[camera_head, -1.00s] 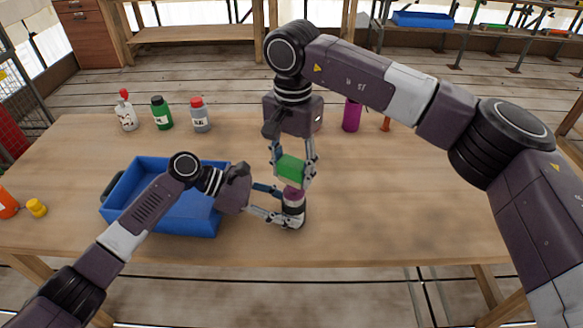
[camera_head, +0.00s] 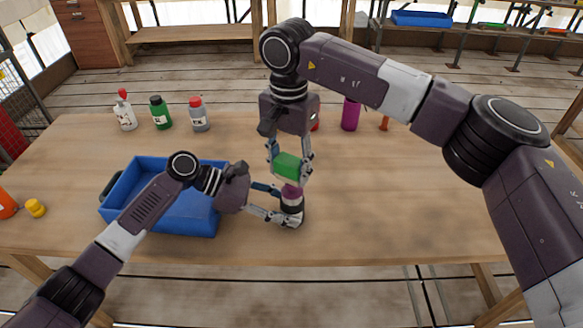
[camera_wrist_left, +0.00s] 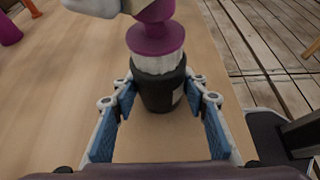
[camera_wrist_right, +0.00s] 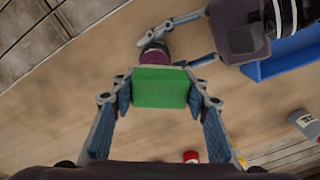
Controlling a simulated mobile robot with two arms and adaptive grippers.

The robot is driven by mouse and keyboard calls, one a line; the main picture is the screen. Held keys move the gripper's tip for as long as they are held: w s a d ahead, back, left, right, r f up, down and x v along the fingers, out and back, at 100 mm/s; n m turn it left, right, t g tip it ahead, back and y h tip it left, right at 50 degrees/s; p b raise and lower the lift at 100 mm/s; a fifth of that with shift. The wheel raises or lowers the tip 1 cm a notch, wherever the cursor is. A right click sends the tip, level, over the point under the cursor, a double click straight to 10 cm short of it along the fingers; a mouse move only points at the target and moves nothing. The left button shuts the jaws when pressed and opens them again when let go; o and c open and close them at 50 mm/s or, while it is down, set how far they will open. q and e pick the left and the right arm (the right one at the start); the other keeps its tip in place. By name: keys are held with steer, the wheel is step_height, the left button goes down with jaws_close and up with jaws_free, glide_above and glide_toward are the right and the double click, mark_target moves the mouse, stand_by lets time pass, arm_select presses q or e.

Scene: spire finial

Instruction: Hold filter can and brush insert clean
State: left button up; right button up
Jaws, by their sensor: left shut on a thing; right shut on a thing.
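The filter can (camera_wrist_left: 163,95) is a dark cup with a pale label, upright at the near middle of the table. A whitish insert (camera_wrist_left: 158,65) with a purple flange and knob (camera_wrist_left: 155,38) sits in its mouth, its upper part exposed. My left gripper (camera_head: 288,210) is shut around the can from the left. My right gripper (camera_head: 290,165) points down above it, shut on a green block (camera_head: 287,168), seemingly the brush, also in the right wrist view (camera_wrist_right: 160,87). The block is just over the purple knob; whether they touch is unclear. Its underside is hidden.
A blue bin (camera_head: 188,222) stands left of the can, behind my left arm. Several bottles, including a green one (camera_head: 160,114), stand at the back left. A purple cylinder (camera_head: 351,114) stands at the back. The table's right side is clear.

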mark_target(292, 162)
steer(key=shift+s+d, duration=0.35)
steer(key=shift+d, duration=0.05)
steer(key=shift+r, duration=0.1)
steer(key=d+r, duration=0.5)
steer(key=r, duration=0.2)
stand_by(0.4)
stand_by(0.3)
steer(key=a, duration=0.1)
steer(key=a+f, duration=0.1)
steer(key=a, duration=0.1)
steer(key=a+f, duration=0.1)
steer(key=a, duration=0.1)
steer(key=shift+a+f, duration=0.1)
steer(key=shift+f, duration=1.9)
steer(key=shift+f, duration=0.6)
